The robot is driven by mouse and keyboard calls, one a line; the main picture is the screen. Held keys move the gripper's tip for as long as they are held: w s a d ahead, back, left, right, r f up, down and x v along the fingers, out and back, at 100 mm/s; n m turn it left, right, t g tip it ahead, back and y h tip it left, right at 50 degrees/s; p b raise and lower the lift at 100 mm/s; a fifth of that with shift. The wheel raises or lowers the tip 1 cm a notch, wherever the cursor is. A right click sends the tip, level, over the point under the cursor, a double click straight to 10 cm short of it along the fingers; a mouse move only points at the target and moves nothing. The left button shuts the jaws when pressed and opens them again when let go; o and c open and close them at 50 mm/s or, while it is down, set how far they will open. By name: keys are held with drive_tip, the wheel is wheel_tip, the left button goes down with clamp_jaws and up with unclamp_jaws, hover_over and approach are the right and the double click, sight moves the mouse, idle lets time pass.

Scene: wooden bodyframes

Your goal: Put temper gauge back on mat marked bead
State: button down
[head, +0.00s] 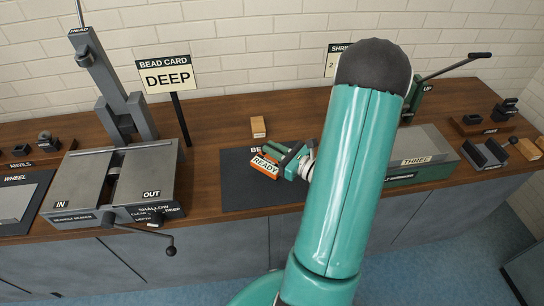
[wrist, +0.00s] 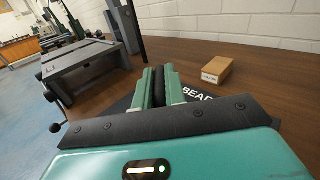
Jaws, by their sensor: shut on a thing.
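The dark mat marked BEAD (head: 238,192) lies on the wooden bench; its label is partly hidden in the head view but reads BEAD in the wrist view (wrist: 190,94). My gripper (head: 284,156) is over the mat, with its green jaws shut on the temper gauge. The gauge shows an orange face reading READY (head: 264,165) at the jaw tips. In the wrist view, my gripper (wrist: 159,80) has a dark narrow part between its fingers, and the face is hidden. I cannot tell whether the gauge touches the mat.
A grey beader machine (head: 110,185) with a crank stands left of the mat. The BEAD CARD sign reading DEEP (head: 167,75) stands behind. A small wooden block (head: 258,127) sits just behind the mat, also in the wrist view (wrist: 216,70).

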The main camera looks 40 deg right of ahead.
sight(272, 159)
drive_tip(key=shift+w+a+f, duration=0.1)
drive_tip(key=shift+w+f, duration=0.05)
drive_tip(key=shift+f, duration=0.75)
drive_tip(key=shift+w+f, duration=0.15)
drive_tip(key=shift+f, duration=0.75)
drive_tip(key=c, duration=1.5)
unclamp_jaws()
drive_tip(key=shift+o, duration=0.2)
